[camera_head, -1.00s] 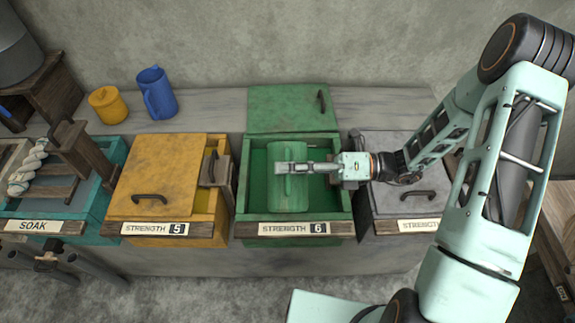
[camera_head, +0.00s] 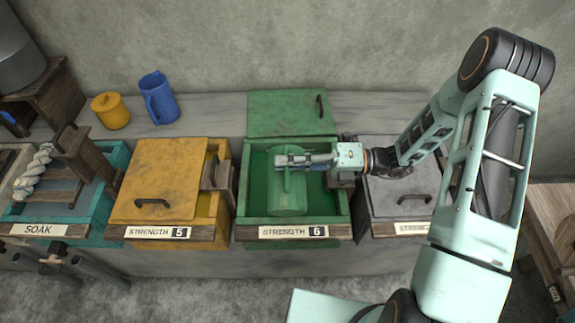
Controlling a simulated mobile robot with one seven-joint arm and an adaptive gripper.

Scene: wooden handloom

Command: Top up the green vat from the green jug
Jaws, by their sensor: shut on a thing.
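The green vat (camera_head: 245,205) stands in the middle of the row, labelled "STRENGTH 6". Its green lid (camera_head: 285,112) is open, leaning back against the ledge behind. My gripper (camera_head: 290,161) reaches in from the right and is shut on the green jug. The jug's mouth and any liquid pouring from it cannot be made out. Green shows inside the vat around the jug.
A yellow vat (camera_head: 165,185) with its lid shut stands left, and a grey lidded vat (camera_head: 405,185) right, under my arm. A teal soak vat (camera_head: 100,205) is far left. A blue jug (camera_head: 160,100) and a yellow pot (camera_head: 111,110) stand on the back ledge.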

